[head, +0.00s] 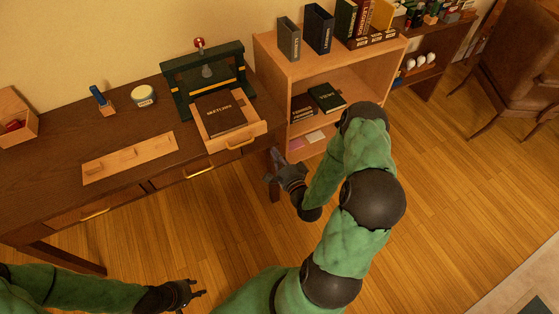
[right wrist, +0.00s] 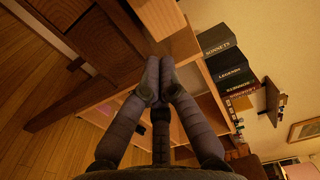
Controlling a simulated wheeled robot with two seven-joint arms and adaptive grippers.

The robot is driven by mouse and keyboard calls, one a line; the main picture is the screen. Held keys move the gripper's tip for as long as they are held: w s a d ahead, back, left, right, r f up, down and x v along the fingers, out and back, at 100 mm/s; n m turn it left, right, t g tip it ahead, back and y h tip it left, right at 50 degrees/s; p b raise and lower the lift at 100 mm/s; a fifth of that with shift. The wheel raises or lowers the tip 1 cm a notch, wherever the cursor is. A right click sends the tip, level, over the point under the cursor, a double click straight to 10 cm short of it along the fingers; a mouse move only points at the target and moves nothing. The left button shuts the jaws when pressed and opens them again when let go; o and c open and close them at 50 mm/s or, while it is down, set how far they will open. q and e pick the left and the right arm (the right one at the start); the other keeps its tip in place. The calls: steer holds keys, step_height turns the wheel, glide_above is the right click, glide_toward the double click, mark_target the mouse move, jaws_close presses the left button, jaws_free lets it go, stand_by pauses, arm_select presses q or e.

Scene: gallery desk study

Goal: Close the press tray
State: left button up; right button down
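The dark green press (head: 205,78) stands at the back right of the desk. Its light wooden press tray (head: 252,131) sticks out towards me, with a brass handle (head: 240,143) on its front. A dark book marked "Sketches" (head: 220,113) lies in the tray. My right gripper (head: 273,165) is beyond the desk's right end, to the right of and nearer than the tray front, apart from it. In the right wrist view its fingertips (right wrist: 160,68) meet with nothing seen between them. My left gripper (head: 197,292) is low in the head view, open and empty, away from the desk.
A bookshelf (head: 330,69) with several binders and books stands just right of the press. On the desk are a flat wooden board (head: 130,157), a round tin (head: 143,96), a blue stamp (head: 101,97) and a wooden box (head: 14,119). The floor before the desk is clear.

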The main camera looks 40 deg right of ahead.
mark_target(262, 132)
arm_select(q)
step_height(262, 132, down, 2)
steer(key=shift+f+b, duration=0.15)
steer(key=shift+b, duration=0.85)
arm_select(e)
steer(key=x, duration=0.8)
steer(key=shift+w, duration=0.4)
